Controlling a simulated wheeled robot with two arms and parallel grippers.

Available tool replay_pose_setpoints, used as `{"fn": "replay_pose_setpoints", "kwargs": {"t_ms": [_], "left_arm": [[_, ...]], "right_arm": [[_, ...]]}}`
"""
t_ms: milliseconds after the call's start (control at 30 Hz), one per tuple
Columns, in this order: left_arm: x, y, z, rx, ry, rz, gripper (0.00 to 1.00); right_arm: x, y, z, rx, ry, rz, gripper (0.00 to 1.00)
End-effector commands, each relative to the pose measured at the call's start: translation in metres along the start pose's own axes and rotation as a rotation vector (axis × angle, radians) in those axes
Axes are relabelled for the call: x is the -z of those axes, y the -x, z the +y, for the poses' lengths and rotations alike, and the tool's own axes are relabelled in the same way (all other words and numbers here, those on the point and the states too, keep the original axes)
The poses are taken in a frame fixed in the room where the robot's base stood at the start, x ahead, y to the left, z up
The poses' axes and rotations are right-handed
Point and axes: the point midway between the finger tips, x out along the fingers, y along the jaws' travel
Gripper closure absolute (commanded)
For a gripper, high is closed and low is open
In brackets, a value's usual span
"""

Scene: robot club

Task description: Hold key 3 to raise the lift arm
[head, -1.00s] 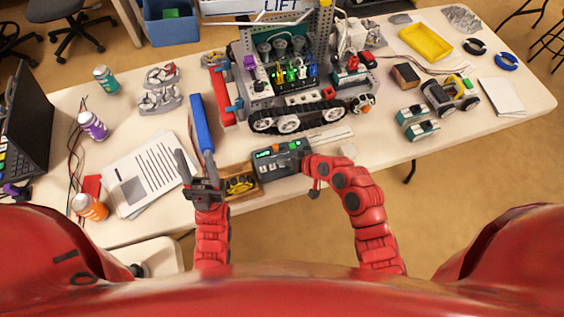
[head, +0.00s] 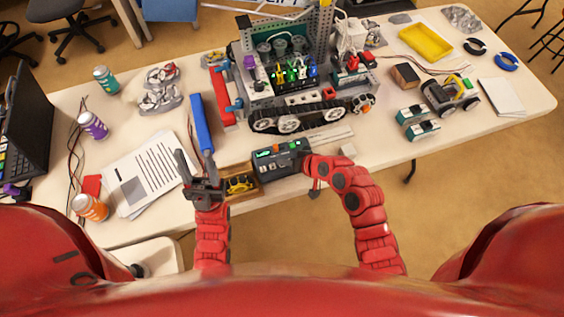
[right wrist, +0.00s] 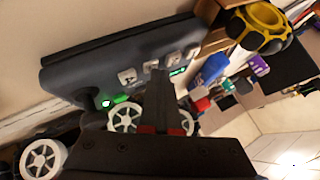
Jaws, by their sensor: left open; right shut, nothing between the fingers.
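The dark key box (head: 262,170) lies at the table's front edge, with a green-lit display and small lights on top. In the right wrist view, the box (right wrist: 75,72) shows a row of pale keys, a green light and a small display. My right gripper (right wrist: 160,74) is shut and empty, its tips at the row of keys; I cannot read which key is under them or whether it is pressed. My left gripper (head: 190,170) is open and empty left of the box. The tracked robot (head: 290,122) with its grey lift tower (head: 327,40) stands behind the box.
A wooden tray (head: 257,184) with a yellow wheel (head: 240,183) adjoins the box. A blue bar (head: 201,122) and a printed sheet (head: 148,170) lie to the left.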

Motion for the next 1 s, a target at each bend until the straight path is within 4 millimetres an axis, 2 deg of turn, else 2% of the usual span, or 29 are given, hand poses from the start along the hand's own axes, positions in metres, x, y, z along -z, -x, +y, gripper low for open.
{"fn": "replay_pose_setpoints", "kwargs": {"t_ms": [767,1000], "left_arm": [[0.0,0.0,0.0,0.0,0.0,0.0,0.5],[0.0009,-0.0054,-0.0003,0.0,0.0,0.0,0.5]], "right_arm": [[-0.0005,-0.0001,0.0004,-0.001,0.0,-0.001,1.0],[0.0046,0.0065,-0.0046,0.0,0.0,0.0,1.0]]}}
